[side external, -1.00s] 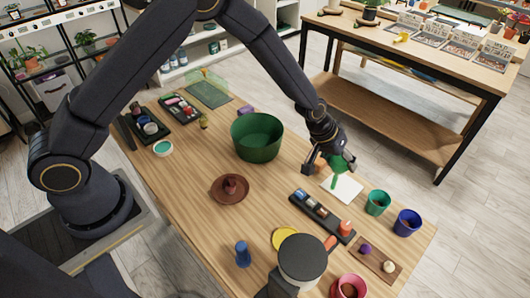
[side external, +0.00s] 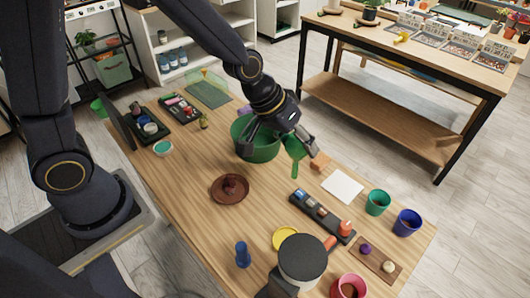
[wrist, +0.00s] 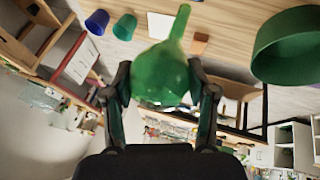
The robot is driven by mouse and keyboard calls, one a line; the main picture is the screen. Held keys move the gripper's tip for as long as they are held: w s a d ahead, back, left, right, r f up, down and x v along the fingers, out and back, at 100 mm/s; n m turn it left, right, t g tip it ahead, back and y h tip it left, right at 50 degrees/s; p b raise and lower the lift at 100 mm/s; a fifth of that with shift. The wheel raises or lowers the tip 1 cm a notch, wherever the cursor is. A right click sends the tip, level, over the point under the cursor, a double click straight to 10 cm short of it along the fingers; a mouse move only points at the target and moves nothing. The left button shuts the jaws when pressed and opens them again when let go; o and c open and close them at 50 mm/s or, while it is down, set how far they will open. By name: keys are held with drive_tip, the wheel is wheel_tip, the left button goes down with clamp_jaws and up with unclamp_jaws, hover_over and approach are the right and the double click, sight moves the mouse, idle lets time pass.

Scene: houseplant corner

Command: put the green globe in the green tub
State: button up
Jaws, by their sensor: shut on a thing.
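The green globe (side external: 295,147) is a translucent green bulb with a thin stem pointing down in the side view. It also shows in the wrist view (wrist: 160,76). My gripper (wrist: 162,90) is shut on the bulb, one finger on each side. It holds the globe above the table, just right of the green tub (side external: 262,154) in the side view. The tub is wide, round and open at the top; my gripper hides part of its rim. In the wrist view the tub (wrist: 290,48) is at the right, apart from the globe.
A white square (side external: 343,186), a small orange-brown block (side external: 320,160), a green cup (side external: 377,202) and a blue cup (side external: 407,222) lie to the right. A brown saucer (side external: 216,194) and a black tray (side external: 306,212) are in front of the tub.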

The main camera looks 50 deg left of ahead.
drive_tip(key=shift+s+d+f+m, duration=0.1)
drive_tip(key=shift+s+d+m, duration=0.25)
drive_tip(key=shift+s, duration=0.35)
drive_tip(key=shift+s+a, duration=0.4)
drive_tip(key=shift+a, duration=0.45)
drive_tip(key=s+a+n+t+y, duration=0.2)
drive_tip(key=a+n, duration=0.5)
drive_tip(key=a, duration=1.4)
drive_tip(key=w+a+f+g+y, duration=0.1)
drive_tip(key=w+f, duration=1.1)
drive_tip(key=w, duration=0.1)
drive_tip(key=shift+w+a+f, duration=0.25)
drive_tip(key=shift+w+a, duration=0.05)
drive_tip(key=shift+n, duration=0.25)
drive_tip(key=o, duration=1.2)
drive_tip(key=shift+f, duration=0.15)
